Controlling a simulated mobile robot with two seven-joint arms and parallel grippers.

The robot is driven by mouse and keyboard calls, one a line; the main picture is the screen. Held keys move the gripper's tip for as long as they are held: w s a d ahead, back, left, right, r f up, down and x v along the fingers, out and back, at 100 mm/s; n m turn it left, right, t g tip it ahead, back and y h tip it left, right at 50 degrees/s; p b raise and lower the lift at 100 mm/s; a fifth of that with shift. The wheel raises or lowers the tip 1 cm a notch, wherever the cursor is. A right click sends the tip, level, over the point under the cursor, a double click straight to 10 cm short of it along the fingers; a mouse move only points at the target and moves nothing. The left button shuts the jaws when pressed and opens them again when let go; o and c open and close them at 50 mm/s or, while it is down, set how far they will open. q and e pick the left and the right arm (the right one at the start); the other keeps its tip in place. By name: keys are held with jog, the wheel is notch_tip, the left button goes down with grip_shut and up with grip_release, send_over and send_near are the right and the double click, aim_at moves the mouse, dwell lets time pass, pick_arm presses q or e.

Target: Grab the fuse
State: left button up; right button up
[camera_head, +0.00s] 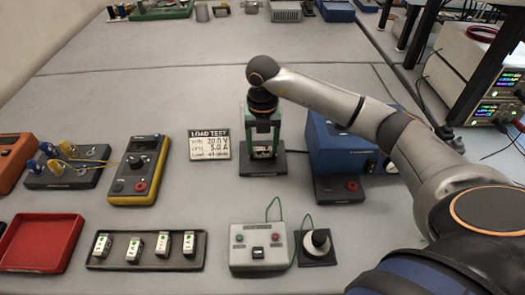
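My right gripper (262,118) points down at a greenish upright fixture (276,138) on a dark base (262,168). A small pale piece (263,152) shows low in the fixture; I cannot tell whether it is a fuse. My wrist and the fixture hide the fingertips, so I cannot tell whether they are open or touch anything. Several small white blocks with dark and green marks, possibly fuses (134,249), stand in a dark tray (118,265) at the front left. My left gripper is not in view.
A load test card (210,145) stands left of the fixture, a blue box (333,148) right.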

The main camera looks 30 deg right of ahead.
jog(key=c, duration=0.9)
